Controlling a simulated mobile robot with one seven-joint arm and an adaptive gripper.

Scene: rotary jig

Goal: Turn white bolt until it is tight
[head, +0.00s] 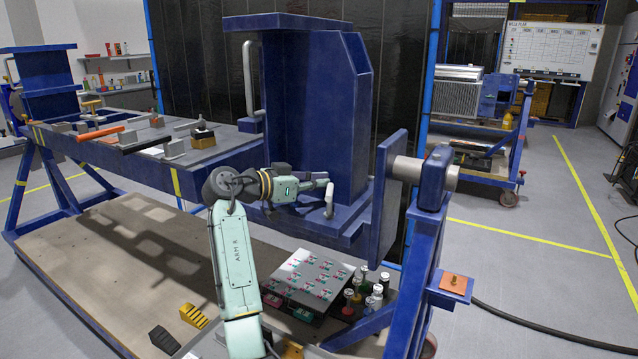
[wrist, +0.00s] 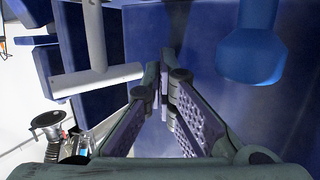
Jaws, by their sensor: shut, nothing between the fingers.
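The white bolt, a pale bar with a crosspiece, is large at the upper left of the wrist view (wrist: 97,80). In the head view what looks like the same white part (head: 329,203) stands against the lower part of the blue fixture (head: 330,110). My gripper (wrist: 165,78) is shut with nothing between its fingers. Its fingertips lie to the right of the white bolt in the wrist view, with a gap between them. In the head view my gripper (head: 318,181) points right, close to the fixture, and its fingertips are hard to make out.
A blue rounded knob or rod (wrist: 254,45) shows at the right of the wrist view. A blue upright plate (head: 388,195) on a shaft stands right of my gripper. A long bent white handle (head: 248,80) is on the fixture's left. Several bottles (head: 365,290) stand below.

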